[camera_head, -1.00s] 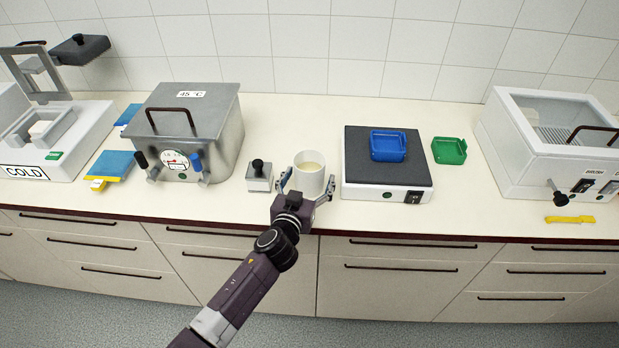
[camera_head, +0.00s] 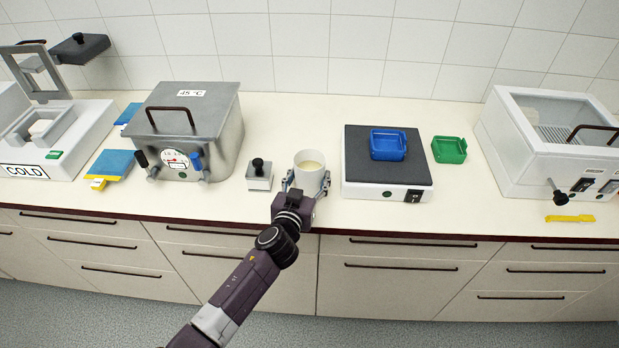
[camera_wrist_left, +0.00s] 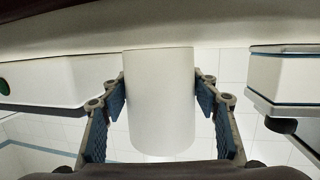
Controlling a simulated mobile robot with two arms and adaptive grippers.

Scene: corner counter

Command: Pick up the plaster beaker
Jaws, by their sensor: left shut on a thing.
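The plaster beaker (camera_head: 309,168) is a white cylinder with cream-coloured contents, upright on the counter between the small metal block and the scale-like plate. My left gripper (camera_head: 306,184) reaches it from the front, with one finger on each side, shut on it. In the left wrist view the beaker (camera_wrist_left: 160,100) stands between the two blue-padded fingers of the gripper (camera_wrist_left: 160,95), and the image looks upside down. My right gripper is not in view.
A small metal block with a black knob (camera_head: 259,175) stands close left of the beaker. A dark-topped white plate device (camera_head: 366,188) stands close right, carrying a blue tray (camera_head: 388,146). A green tray (camera_head: 449,150) lies farther right. A metal 45 °C bath (camera_head: 210,110) stands left.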

